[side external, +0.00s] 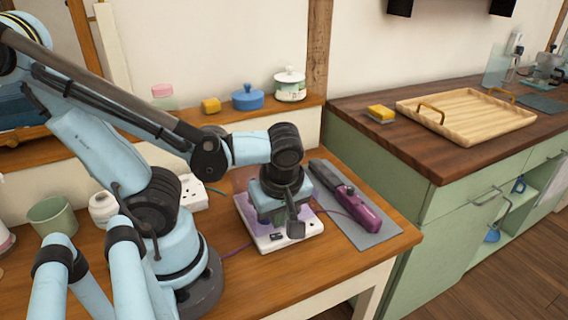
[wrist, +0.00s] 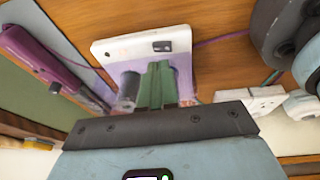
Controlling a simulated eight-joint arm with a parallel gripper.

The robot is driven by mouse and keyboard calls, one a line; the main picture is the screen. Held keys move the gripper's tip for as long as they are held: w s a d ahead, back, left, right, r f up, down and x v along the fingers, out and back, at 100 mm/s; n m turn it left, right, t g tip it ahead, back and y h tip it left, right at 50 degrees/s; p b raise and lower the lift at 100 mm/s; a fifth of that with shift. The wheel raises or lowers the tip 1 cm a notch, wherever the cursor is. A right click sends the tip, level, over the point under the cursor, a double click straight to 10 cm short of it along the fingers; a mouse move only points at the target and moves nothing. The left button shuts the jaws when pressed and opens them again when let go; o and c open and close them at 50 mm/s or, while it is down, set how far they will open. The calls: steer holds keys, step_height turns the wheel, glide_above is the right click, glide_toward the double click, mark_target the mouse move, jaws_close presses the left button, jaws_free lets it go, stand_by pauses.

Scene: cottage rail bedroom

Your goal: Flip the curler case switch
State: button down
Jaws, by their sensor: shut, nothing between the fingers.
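The curler case (side external: 283,243) is a white base with a purple, see-through upper part, standing on the wooden table. A small dark switch (side external: 277,237) sits on its near edge. In the wrist view the case (wrist: 115,48) lies ahead of my fingers, with its switch (wrist: 162,46) on the far edge. My gripper (wrist: 158,66) is shut and empty, its green fingers over the case, with the tips just short of the switch in the picture. I cannot tell whether they touch the case. In the side view my wrist hides much of the case and the fingertips.
A purple and dark curling iron (side external: 362,208) lies on a grey mat (side external: 378,234) right of the case. A white power strip (side external: 194,192) and a green cup (side external: 53,218) stand to the left. A purple cord (wrist: 222,38) runs from the case. The table's front right edge is close.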

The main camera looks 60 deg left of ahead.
steer(key=shift+r, duration=0.45)
step_height(320, 180, up, 9)
steer(key=w+d, duration=0.2)
steer(key=shift+w+d, duration=0.35)
steer(key=shift+d, duration=0.05)
steer(key=w+a+f+m+t+h, duration=0.2)
steer(key=w+m+t, duration=0.4)
steer(key=m, duration=1.1)
steer(key=shift+a+f+m+h, duration=0.2)
steer(key=shift+f+m+h, duration=0.15)
steer(key=shift+h, duration=0.35)
